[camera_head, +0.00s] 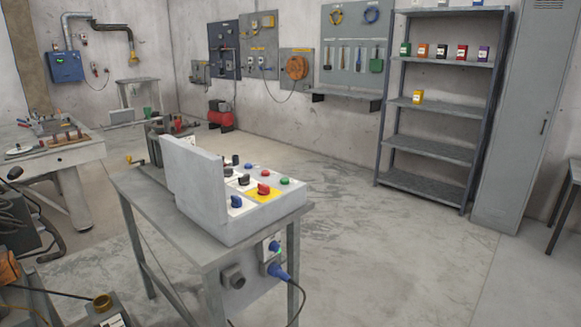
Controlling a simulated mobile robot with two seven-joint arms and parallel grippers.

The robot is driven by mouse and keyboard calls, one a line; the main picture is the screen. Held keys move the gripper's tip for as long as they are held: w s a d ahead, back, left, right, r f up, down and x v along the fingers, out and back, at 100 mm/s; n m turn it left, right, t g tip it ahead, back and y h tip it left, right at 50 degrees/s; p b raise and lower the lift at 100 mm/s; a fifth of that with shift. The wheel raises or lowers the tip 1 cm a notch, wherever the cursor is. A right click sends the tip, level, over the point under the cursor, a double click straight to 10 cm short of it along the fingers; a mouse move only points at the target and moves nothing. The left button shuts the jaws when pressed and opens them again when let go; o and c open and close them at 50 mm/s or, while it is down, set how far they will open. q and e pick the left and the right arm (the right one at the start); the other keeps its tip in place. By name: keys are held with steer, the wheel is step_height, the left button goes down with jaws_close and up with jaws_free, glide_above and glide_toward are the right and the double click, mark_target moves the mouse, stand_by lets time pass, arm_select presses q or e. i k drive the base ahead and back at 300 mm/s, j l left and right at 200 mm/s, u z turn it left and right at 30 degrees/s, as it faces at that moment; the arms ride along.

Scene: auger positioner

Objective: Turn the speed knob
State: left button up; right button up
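A grey control box (260,224) with a raised back panel (192,180) stands on a narrow grey metal table (150,195) in the middle of the view. Its sloped top carries several controls: black knobs (244,179), a blue knob (236,201), a red knob (263,189) on a yellow plate, and small blue, red and green buttons (284,181). The labels are too small to read, so I cannot tell which knob is the speed knob. Neither of my grippers shows.
A blue plug (277,271) with a hanging cable is on the table's front. A workbench (60,155) stands at the left and a shelf rack (430,148) at the back right. Cables and equipment crowd the lower left. The floor right of the table is clear.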

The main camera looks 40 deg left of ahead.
mark_target(228, 172)
steer(key=i+j+u, duration=0.1)
steer(key=i+u, duration=0.45)
steer(key=i+l+u, duration=0.1)
steer(key=i+u, duration=0.3)
steer(key=u, duration=0.15)
steer(key=i+l+u, duration=0.3)
steer(key=i+u, duration=0.2)
steer(key=i+l+u, duration=0.3)
steer(key=l+u, duration=0.25)
steer(key=i+l+u, duration=0.3)
steer(key=l+u, duration=0.25)
steer(key=i+l+u, duration=0.1)
steer(key=l+u, duration=1)
steer(key=l, duration=0.2)
steer(key=k+l+u, duration=0.2)
steer(key=l+u, duration=0.3)
steer(key=l, duration=0.2)
